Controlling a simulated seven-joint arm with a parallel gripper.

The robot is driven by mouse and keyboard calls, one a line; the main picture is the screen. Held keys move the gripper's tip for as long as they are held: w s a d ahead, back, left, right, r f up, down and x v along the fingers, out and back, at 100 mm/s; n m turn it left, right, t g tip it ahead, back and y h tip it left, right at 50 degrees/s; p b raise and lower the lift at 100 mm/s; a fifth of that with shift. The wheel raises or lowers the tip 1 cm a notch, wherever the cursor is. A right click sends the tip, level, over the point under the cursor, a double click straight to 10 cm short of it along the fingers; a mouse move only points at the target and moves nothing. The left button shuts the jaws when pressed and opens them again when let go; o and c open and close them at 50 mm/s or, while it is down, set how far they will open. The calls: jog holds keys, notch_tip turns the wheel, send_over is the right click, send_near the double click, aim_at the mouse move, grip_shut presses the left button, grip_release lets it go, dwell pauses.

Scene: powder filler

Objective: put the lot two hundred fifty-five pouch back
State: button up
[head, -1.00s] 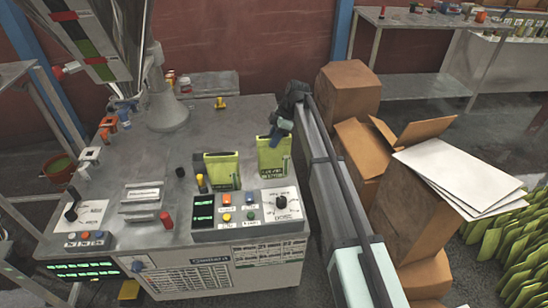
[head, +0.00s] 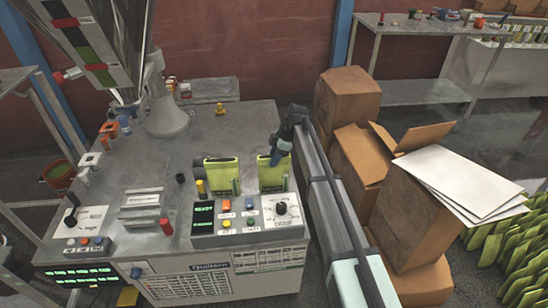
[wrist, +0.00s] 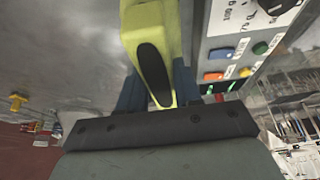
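Two yellow-green pouches stand on the machine's top, behind the control panel. The right pouch (head: 271,174) is upright with its lower part behind the panel. My gripper (head: 278,156) is at its upper right edge, reaching in from the right. In the wrist view the pouch (wrist: 152,40), with a dark oval on it, lies between my two blue fingers (wrist: 160,92), which look closed on it. The left pouch (head: 221,174) stands apart at about the same height. The lot numbers are too small to read. Whether the held pouch's bottom touches anything is hidden.
The control panel (head: 247,218) with buttons and a knob stands just in front of the pouches. Cardboard boxes (head: 347,97) and white sheets (head: 455,180) lie to the right.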

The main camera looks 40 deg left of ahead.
jog(key=o, duration=0.4)
jog(key=shift+o, duration=0.2)
jog(key=v, duration=1.2)
jog(key=shift+r, duration=0.15)
